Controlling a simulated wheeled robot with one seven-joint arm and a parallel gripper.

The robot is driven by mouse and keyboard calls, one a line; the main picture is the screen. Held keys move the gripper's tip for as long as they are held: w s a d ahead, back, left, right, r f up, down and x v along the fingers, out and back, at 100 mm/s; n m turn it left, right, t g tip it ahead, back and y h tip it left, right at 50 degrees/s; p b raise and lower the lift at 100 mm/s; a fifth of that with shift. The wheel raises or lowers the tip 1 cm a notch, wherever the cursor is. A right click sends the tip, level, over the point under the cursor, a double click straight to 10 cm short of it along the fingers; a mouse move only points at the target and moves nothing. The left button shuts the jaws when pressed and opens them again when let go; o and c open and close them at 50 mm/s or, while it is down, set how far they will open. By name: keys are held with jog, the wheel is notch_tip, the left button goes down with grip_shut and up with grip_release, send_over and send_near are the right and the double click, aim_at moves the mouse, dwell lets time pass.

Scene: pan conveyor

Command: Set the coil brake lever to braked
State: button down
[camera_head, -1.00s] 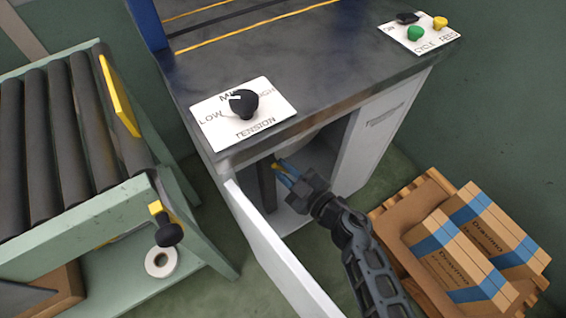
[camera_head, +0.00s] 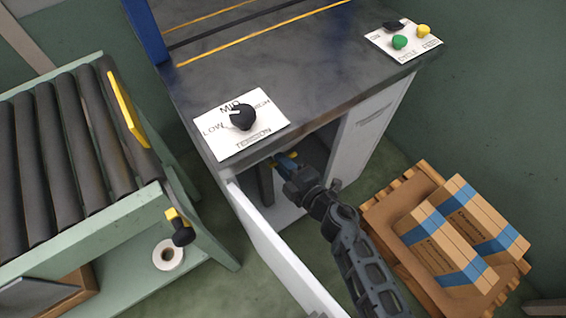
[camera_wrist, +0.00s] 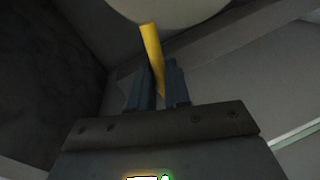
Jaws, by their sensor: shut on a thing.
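The coil brake lever (camera_wrist: 151,42) is a yellow bar inside the open cabinet under the machine top. In the wrist view it passes between the blue fingers of my gripper (camera_wrist: 164,85), which are shut on it. A pale round body, perhaps the coil, shows above the lever in the wrist view. In the head view my gripper (camera_head: 284,160) reaches through the cabinet opening, just under the front edge of the top. Only a bit of yellow shows there beside the fingers. Any position marks for the lever are hidden.
The white cabinet door (camera_head: 275,250) stands open close to my arm. A tension knob (camera_head: 242,117) is on the top above. A roller conveyor (camera_head: 75,165) with a black-knobbed yellow lever (camera_head: 179,228) stands left. Cartons (camera_head: 465,235) on a pallet stand right.

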jog(key=shift+s+a+n, duration=0.2)
jog(key=shift+a+n, duration=0.3)
jog(key=shift+n, duration=0.1)
jog(key=c, duration=1.2)
grip_release()
jog(key=shift+c, duration=0.2)
jog(key=shift+o, duration=0.6)
jog(key=shift+w+d, duration=0.1)
jog(key=shift+d, duration=0.1)
jog(key=p+v, duration=0.2)
jog(key=v, duration=0.6)
jog(key=shift+p, duration=0.35)
jog(key=shift+w+f, duration=0.1)
